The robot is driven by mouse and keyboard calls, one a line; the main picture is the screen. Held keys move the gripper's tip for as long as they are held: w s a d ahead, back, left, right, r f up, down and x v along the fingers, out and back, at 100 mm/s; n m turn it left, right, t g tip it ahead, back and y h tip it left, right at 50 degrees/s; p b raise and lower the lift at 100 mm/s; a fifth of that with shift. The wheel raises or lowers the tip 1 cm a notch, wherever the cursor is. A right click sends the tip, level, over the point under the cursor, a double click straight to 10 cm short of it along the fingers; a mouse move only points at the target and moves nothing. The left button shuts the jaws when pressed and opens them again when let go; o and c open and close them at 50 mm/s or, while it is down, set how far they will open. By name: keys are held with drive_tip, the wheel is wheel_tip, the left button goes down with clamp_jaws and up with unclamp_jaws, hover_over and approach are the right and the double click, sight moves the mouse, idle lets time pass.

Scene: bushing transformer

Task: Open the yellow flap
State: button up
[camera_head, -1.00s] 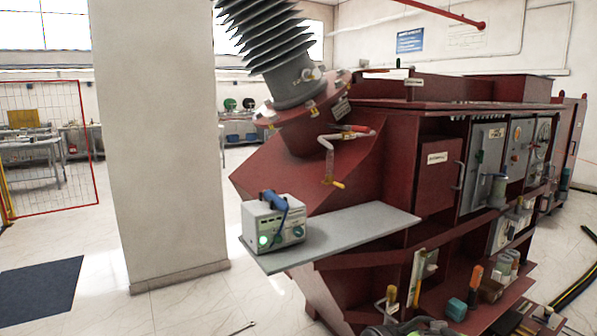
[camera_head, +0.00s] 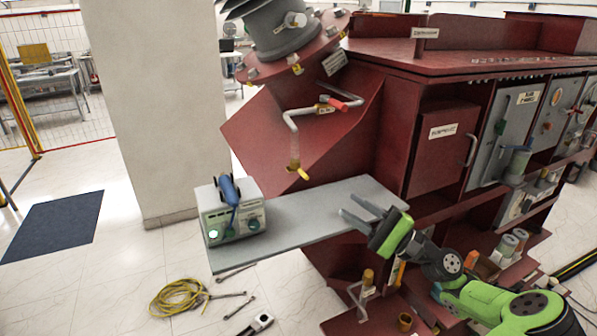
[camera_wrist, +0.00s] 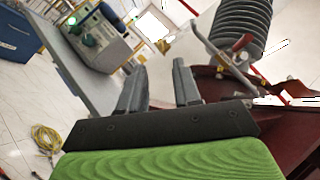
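A yellow flap (camera_head: 303,173) sits at the lower end of a bent grey pipe (camera_head: 291,128) on the sloped red face of the transformer. The pipe also carries a red handle (camera_head: 338,104). My green and black gripper (camera_head: 354,208) is over the grey shelf, below and to the right of the flap and apart from it. Its two grey fingers are spread with nothing between them. In the wrist view the open gripper (camera_wrist: 159,68) shows with the pipe (camera_wrist: 222,58) to its right; the flap is not clear there.
A grey box with a green light and a blue-handled tool (camera_head: 230,212) stands at the left end of the shelf (camera_head: 300,222). The ribbed bushing (camera_head: 280,30) rises above. A yellow cable (camera_head: 180,298) and tools lie on the floor. A red cabinet door (camera_head: 440,150) is at the right.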

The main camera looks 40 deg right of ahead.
sight(306, 175)
drive_tip(key=p+x, duration=0.1)
drive_tip(key=x, duration=1.2)
drive_tip(key=shift+w+d+f, duration=0.1)
drive_tip(key=shift+d, duration=0.05)
clamp_jaws()
